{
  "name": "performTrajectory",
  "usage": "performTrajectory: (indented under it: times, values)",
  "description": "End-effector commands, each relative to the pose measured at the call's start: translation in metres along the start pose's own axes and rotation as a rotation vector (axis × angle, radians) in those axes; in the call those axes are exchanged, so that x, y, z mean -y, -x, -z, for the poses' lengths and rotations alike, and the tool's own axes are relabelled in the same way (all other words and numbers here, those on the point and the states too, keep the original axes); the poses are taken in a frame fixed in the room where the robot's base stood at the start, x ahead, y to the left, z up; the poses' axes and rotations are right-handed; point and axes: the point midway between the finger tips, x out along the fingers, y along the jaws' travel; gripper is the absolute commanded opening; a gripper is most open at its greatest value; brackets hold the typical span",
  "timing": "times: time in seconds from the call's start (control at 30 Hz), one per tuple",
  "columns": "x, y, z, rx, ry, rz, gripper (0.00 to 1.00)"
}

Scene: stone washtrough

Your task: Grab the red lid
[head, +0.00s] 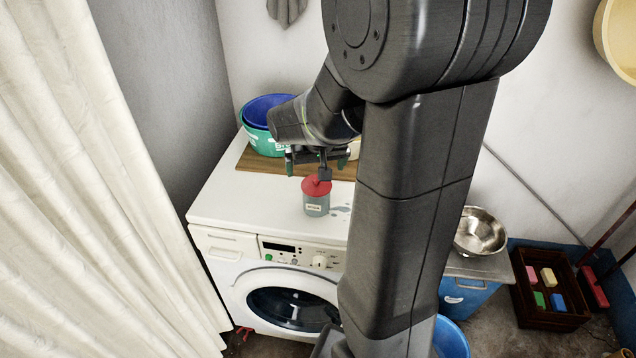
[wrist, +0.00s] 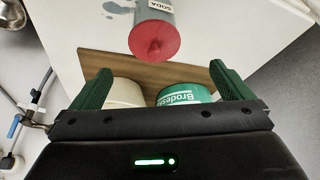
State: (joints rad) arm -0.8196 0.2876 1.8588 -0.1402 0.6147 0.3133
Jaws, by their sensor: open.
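The red lid (head: 316,187) sits on top of a grey canister (head: 316,205) with a small label, on the white washing machine top. In the wrist view the red lid (wrist: 154,41) is ahead of my gripper, and the canister (wrist: 150,12) has a "SODA" label. My gripper (head: 318,162) is above and just behind the lid in the head view. In the wrist view its green fingers (wrist: 157,84) are wide apart with nothing held between them. The lid lies beyond the fingertips, roughly midway between them.
A wooden board (head: 262,163) lies at the back of the washing machine (head: 240,207). Green and blue basins (head: 266,145) stand on it, close to my gripper. The machine top left of the canister is clear. A metal bowl (head: 480,232) is at the right.

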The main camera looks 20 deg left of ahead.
Motion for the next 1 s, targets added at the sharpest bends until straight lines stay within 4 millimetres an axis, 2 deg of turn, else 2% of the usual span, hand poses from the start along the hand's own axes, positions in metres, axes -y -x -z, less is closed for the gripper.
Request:
performTrajectory:
  times: [0.1,0.43,0.73,1.0]
  values:
    - [-0.001,-0.016,-0.001,0.004,0.000,-0.002,0.99]
    - [-0.003,-0.034,0.000,0.003,0.000,-0.002,0.99]
    - [-0.009,-0.069,0.001,0.004,0.000,-0.002,0.99]
    - [-0.008,-0.080,0.001,0.000,0.001,-0.001,0.99]
